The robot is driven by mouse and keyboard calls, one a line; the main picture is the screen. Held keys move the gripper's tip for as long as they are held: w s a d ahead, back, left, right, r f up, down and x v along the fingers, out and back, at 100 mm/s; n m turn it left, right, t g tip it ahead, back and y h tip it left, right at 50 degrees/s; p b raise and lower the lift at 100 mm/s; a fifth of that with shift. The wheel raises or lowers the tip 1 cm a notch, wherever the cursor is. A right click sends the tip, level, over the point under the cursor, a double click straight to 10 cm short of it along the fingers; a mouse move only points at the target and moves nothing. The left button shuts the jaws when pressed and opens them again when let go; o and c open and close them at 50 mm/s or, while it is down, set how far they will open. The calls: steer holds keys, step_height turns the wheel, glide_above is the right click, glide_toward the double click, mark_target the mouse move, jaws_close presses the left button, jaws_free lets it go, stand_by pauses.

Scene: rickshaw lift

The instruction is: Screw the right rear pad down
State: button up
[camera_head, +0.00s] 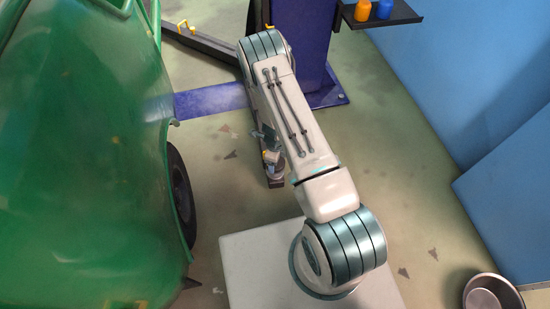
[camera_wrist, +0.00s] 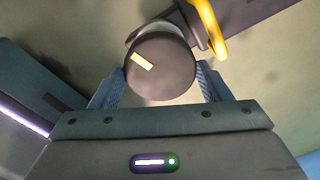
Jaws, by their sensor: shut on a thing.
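In the wrist view, the right rear pad (camera_wrist: 160,75) is a round dark disc with a short yellow mark on its top. My gripper (camera_wrist: 161,84) has one blue finger on each side of it and is shut on it. The pad sits at the end of a dark lift arm (camera_wrist: 246,14), with a yellow handle (camera_wrist: 209,27) beside it. In the head view, my gripper (camera_head: 270,150) is low beside my arm, over the lift arm's end (camera_head: 275,181). The pad is hard to make out there, and my arm hides part of the lift arm.
The green rickshaw (camera_head: 75,150) fills the left, its dark wheel (camera_head: 181,195) close to my gripper. A blue lift post (camera_head: 302,40) stands behind my arm. A dark tray (camera_head: 395,14) holds an orange and a blue bottle. A metal bowl (camera_head: 490,292) is at lower right.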

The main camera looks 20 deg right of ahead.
steer(key=m+p, duration=0.1)
steer(key=m, duration=0.1)
steer(key=m+p, duration=0.1)
steer(key=m, duration=0.2)
steer(key=shift+w+r+m, duration=0.1)
steer(key=shift+r+m, duration=0.1)
steer(key=shift+m, duration=0.1)
steer(key=m+p, duration=0.1)
steer(key=m, duration=0.4)
steer(key=shift+p, duration=0.3)
steer(key=m+p, duration=0.1)
steer(key=m, duration=0.4)
steer(key=shift+m, duration=0.4)
steer(key=shift+f+m, duration=0.1)
steer(key=shift+m, duration=2.1)
steer(key=shift+c, duration=0.2)
steer(key=o, duration=1)
steer(key=shift+o, duration=0.2)
step_height(320, 180, up, 14)
steer(key=p, duration=0.4)
steer(key=shift+p, duration=0.4)
